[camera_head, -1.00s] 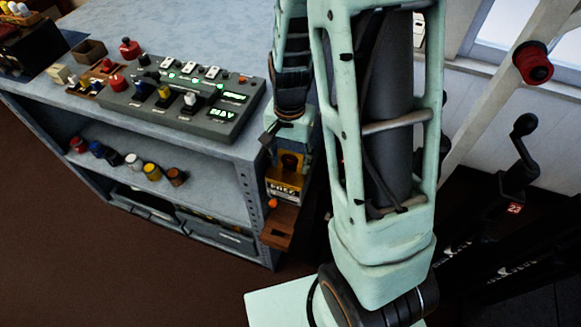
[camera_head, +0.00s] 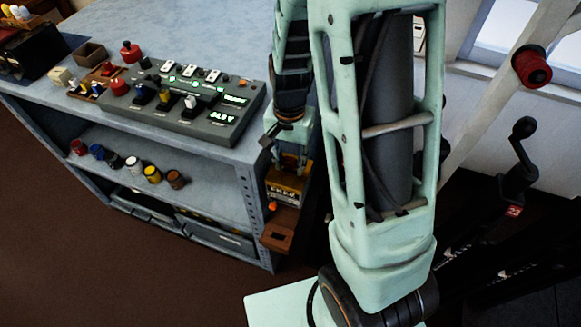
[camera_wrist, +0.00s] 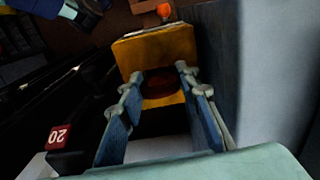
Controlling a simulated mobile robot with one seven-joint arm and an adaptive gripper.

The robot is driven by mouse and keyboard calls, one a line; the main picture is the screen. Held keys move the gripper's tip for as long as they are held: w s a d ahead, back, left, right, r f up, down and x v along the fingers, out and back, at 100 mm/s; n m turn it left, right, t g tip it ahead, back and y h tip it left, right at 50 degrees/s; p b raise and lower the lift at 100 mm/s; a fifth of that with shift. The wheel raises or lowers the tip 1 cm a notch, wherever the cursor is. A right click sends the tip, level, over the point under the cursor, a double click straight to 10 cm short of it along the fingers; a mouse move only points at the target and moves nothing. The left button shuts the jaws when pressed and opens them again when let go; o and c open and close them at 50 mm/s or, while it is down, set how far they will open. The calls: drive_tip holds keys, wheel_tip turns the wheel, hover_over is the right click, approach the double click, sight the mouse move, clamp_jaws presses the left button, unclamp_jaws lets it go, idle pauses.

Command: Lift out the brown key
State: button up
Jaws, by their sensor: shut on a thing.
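The brown key (camera_wrist: 160,84) is a dark reddish-brown round piece at the yellow box (camera_wrist: 155,48) in the wrist view. My gripper (camera_wrist: 163,84) has one finger on each side of it and is shut on it. In the head view the yellow box (camera_head: 287,188) hangs at the end of the grey bench, with a dark lettered label. My gripper (camera_head: 291,166) is just above the box there, and the key is mostly hidden between the fingers. I cannot tell whether the key is still seated in the box.
A brown bracket (camera_head: 279,237) with an orange knob sits below the box. The grey bench (camera_head: 185,35) carries a control panel (camera_head: 180,98) with switches and displays. Several jars stand on its shelf (camera_head: 210,180). Dark levers (camera_head: 517,165) stand at the right.

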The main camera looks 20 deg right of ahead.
drive_tip(key=shift+r+p, duration=2.3)
drive_tip(key=shift+r, duration=0.7)
drive_tip(key=s+a+r+p, duration=0.2)
drive_tip(key=s+r+p, duration=0.1)
drive_tip(key=r+p, duration=0.1)
drive_tip(key=shift+s+a+r+p, duration=0.3)
drive_tip(key=shift+s+r, duration=0.05)
drive_tip(key=shift+r, duration=0.1)
